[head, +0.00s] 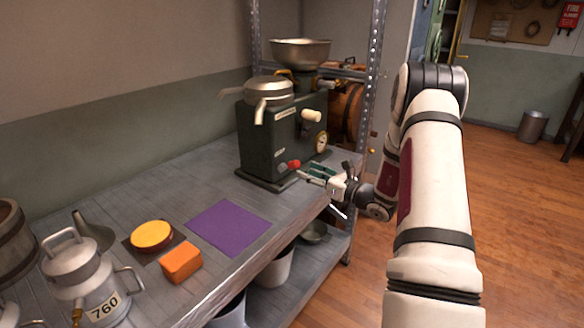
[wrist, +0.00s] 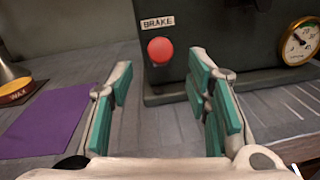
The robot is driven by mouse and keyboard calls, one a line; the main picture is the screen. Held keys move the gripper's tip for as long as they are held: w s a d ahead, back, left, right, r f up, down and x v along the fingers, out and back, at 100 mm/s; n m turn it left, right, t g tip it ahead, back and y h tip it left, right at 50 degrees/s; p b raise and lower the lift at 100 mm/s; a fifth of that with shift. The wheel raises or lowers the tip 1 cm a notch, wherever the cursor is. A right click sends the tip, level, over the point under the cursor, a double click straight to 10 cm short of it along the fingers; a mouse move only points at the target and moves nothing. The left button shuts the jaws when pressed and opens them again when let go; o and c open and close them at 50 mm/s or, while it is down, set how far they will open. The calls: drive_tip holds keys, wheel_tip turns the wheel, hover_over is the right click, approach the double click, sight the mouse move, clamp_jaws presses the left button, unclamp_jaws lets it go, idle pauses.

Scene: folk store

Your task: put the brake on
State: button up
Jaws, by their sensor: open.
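The brake control is a red round knob (wrist: 160,50) under a white label reading BRAKE (wrist: 158,23) on the front of a dark green machine (head: 262,140). In the head view the red knob (head: 294,164) sits low on the machine's front. My gripper (wrist: 160,100) is open and empty, with teal finger pads. It points at the machine's front, with the red knob ahead between the fingers and not touched. In the head view my gripper (head: 310,173) is close in front of the knob.
A round gauge (wrist: 300,42) is on the machine's right side. A purple mat (head: 230,227), an orange block (head: 181,263), a yellow round item (head: 151,236) and a milk can (head: 82,275) are on the grey bench. The bench is clear between mat and machine.

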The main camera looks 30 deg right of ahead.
sight(298, 168)
drive_tip(key=x, duration=0.7)
drive_tip(key=shift+w+b, duration=0.1)
drive_tip(key=shift+b, duration=0.3)
drive_tip(key=shift+c, duration=0.3)
clamp_jaws()
